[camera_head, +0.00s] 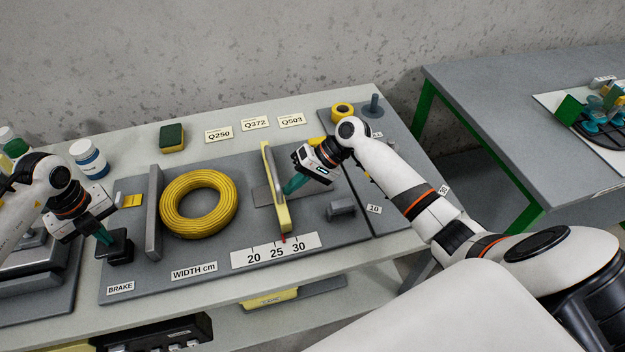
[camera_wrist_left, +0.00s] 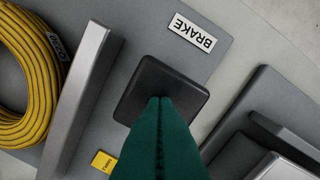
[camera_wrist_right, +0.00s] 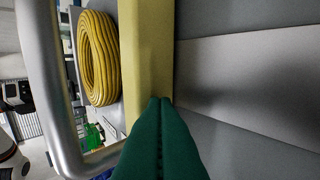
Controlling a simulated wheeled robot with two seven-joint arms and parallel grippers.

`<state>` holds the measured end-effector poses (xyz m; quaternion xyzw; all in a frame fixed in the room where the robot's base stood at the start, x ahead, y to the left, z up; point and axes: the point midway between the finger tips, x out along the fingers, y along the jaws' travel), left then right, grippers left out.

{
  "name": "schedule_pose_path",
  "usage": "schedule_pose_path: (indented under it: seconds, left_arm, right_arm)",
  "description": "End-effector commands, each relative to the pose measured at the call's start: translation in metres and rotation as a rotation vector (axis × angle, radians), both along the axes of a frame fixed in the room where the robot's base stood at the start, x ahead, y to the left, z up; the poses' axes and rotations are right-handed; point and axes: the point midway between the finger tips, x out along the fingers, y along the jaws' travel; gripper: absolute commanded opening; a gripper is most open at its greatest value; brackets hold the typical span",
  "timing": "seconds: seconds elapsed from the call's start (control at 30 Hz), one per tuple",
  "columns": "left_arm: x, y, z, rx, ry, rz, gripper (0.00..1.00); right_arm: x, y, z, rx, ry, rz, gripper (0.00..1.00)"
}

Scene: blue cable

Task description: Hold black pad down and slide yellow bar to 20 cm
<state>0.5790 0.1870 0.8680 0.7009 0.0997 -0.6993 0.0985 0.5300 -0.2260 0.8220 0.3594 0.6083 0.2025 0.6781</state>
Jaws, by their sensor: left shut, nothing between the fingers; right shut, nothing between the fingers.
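The black pad (camera_head: 121,254), beside the BRAKE label, is under my left gripper (camera_head: 109,241). That gripper is shut and empty, its tips over the pad in the left wrist view (camera_wrist_left: 160,100); whether they press it is hard to tell. The yellow bar (camera_head: 271,182) stands upright across the grey board, with a red pointer (camera_head: 284,239) at the scale (camera_head: 262,257), between the 25 and 30 numbers and nearer 25. My right gripper (camera_head: 287,191) is shut and empty at the bar's right side. In the right wrist view its tips (camera_wrist_right: 160,101) appear to touch the bar's edge (camera_wrist_right: 150,60).
A coiled yellow cable (camera_head: 170,207) lies between a fixed grey wall (camera_head: 154,212) and the bar, with a clear gap of board before the bar. A grey block (camera_head: 341,209) is right of the bar. A sponge (camera_head: 172,138) and Q-number labels (camera_head: 255,123) lie behind.

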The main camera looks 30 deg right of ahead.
Motion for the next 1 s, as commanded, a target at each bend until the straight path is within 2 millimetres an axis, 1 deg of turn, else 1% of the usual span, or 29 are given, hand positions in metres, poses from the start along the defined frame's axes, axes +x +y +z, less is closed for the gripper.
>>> schedule_pose_path:
  seconds: [0.03, 0.1, 0.2, 0.3, 0.37, 0.77, 0.87, 1.0]
  left_arm:
    - [-0.002, -0.001, -0.003, 0.0, 0.006, -0.002, 0.0]
    - [-0.002, -0.001, -0.003, 0.0, 0.006, -0.002, 0.0]
    - [-0.002, -0.001, -0.003, 0.0, 0.006, -0.002, 0.0]
    - [-0.002, -0.001, -0.003, 0.001, 0.005, -0.002, 0.0]
    - [-0.002, -0.001, -0.003, 0.001, 0.005, -0.002, 0.0]
    - [-0.002, -0.001, -0.003, 0.001, 0.005, -0.002, 0.0]
    - [-0.002, 0.0, -0.003, 0.001, 0.005, -0.001, 0.0]
    - [-0.002, 0.0, -0.003, 0.001, 0.005, -0.001, 0.0]
  right_arm:
    - [0.004, 0.017, 0.0, 0.006, -0.001, 0.005, 0.0]
    - [0.008, 0.034, 0.001, 0.006, -0.001, 0.004, 0.0]
    - [0.012, 0.053, 0.0, 0.004, 0.0, 0.003, 0.0]
    - [0.015, 0.063, 0.0, 0.002, 0.0, 0.002, 0.0]
    - [0.016, 0.065, 0.0, 0.001, 0.0, 0.001, 0.0]
    - [0.015, 0.062, 0.0, 0.0, 0.001, -0.001, 0.0]
    - [0.013, 0.053, -0.001, 0.0, 0.002, -0.001, 0.0]
    - [0.006, 0.028, -0.001, -0.002, 0.001, -0.002, 0.0]
